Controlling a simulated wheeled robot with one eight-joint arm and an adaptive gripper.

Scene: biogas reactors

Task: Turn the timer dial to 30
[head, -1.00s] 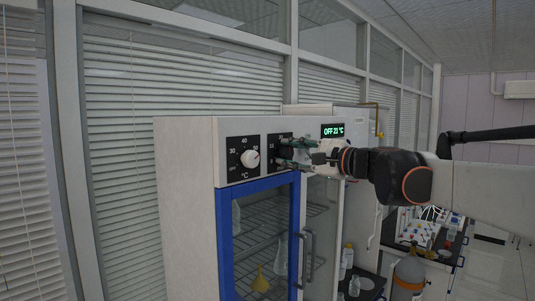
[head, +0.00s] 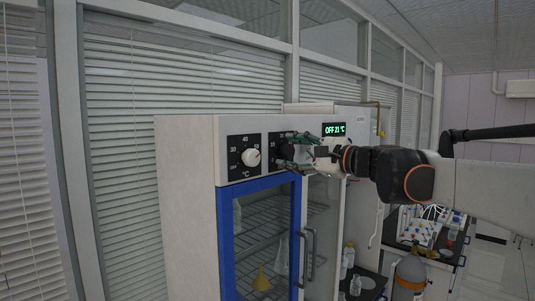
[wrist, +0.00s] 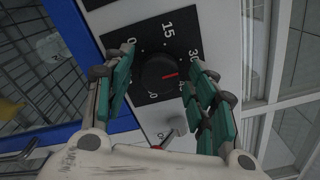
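The timer dial (wrist: 158,73) is a round black knob with a red mark on a black scale plate in the wrist view. The mark points right, below the printed 30 and near a partly hidden number; I cannot read its exact setting. My gripper (wrist: 162,60) is open, its green-padded fingers on either side of the dial with visible gaps. In the head view my gripper (head: 286,152) is in front of the timer plate (head: 273,151) and hides the dial.
A white temperature knob (head: 251,157) sits left of the timer plate. In the wrist view a small lever (wrist: 178,127) is below the dial.

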